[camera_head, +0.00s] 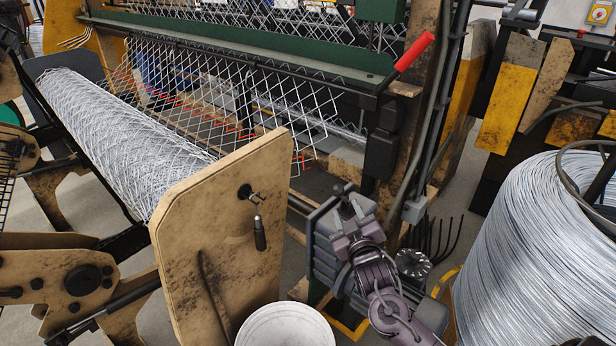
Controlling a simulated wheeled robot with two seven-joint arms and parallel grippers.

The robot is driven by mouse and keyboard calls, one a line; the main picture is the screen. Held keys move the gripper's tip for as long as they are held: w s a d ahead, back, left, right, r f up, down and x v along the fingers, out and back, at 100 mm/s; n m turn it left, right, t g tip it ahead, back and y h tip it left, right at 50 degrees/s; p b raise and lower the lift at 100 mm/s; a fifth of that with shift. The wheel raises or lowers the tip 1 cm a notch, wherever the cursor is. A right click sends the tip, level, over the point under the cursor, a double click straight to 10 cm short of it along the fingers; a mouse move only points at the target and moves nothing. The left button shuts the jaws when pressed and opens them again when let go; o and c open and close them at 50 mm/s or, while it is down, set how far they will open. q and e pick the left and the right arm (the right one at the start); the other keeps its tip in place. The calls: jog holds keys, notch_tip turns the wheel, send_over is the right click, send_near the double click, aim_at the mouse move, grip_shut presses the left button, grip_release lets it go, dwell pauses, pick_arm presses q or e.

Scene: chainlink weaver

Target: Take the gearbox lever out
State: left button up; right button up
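The grey ribbed gearbox (322,262) stands low in the middle of the head view, beside the tan side plate. My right gripper (349,208) reaches up to the top of the gearbox from the lower right, in front of it. Its fingers are at small metal parts on top of the gearbox. I cannot make out the gearbox lever for sure there, nor whether the fingers are closed on it. My gripper and wrist hide part of the gearbox front. My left gripper is not in view.
A tan side plate (210,245) with a small crank handle (260,233) stands left of the gearbox. A white round container (285,328) is below. A big wire coil (540,255) fills the right. A red-handled lever (415,52) and a mesh roll (120,135) are behind.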

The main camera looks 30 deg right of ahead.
aim_at(339, 190)
jog(key=shift+w+r+t, duration=0.3)
jog(key=shift+w+r, duration=0.4)
jog(key=shift+x, duration=3.2)
jog(key=shift+f, duration=0.1)
jog(key=shift+c, duration=0.5)
jog(key=shift+d, duration=0.1)
grip_shut()
